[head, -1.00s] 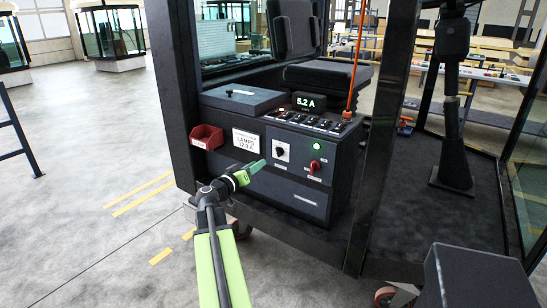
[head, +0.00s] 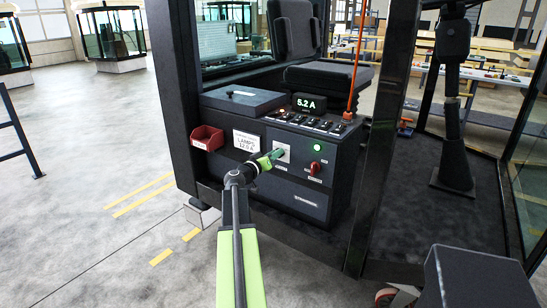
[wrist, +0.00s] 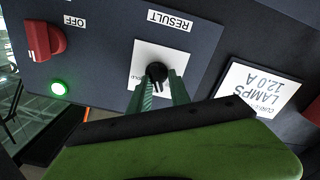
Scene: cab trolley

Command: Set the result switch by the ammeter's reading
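The result switch is a black knob (wrist: 157,71) on a white plate (wrist: 176,53), under an upside-down "RESULT" label in the wrist view. In the head view its plate (head: 283,148) is partly covered by my gripper (head: 272,155). My gripper's green fingers (wrist: 160,84) stand apart, one on each side of the knob. Whether they touch it cannot be told. A label at the plate's edge is partly hidden. The ammeter (head: 310,103) shows 5.2 A in green. A white card (head: 246,141) reads "LAMPS 12.0 A".
A red rotary switch (head: 315,167) with an "OFF" label and a lit green lamp (head: 318,148) sit right of the result switch. A red bin (head: 207,137) hangs at the panel's left. A dark cab post (head: 386,150) stands to the right. Open floor lies left.

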